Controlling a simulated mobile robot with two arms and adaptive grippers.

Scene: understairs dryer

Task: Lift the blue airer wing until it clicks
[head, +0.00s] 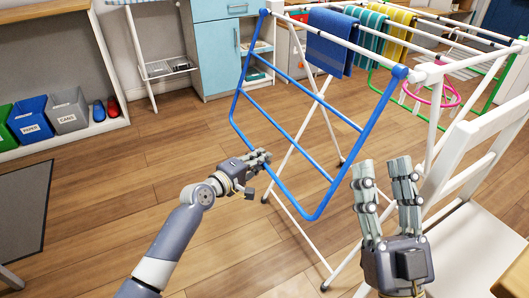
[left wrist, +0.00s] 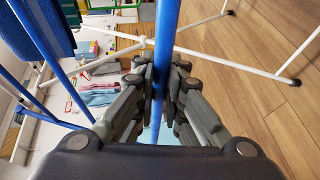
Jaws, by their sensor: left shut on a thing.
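The blue airer wing (head: 303,132) hangs down at a slant from the near end of the white airer, hinged at two blue corner joints. My left gripper (head: 262,160) is at the wing's lower left bar. In the left wrist view the blue bar (left wrist: 166,40) runs between the fingers of my left gripper (left wrist: 160,85), which are shut on it. My right gripper (head: 385,170) is open and empty, pointing up, to the right of the wing's lower corner and apart from it.
Blue, green-striped and yellow-striped towels (head: 333,42) hang on the airer. A pink ring (head: 431,94) hangs at its right. A white chair (head: 478,170) stands close to my right gripper. Bins (head: 68,110) stand at the left. The wooden floor (head: 110,180) left of the wing is clear.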

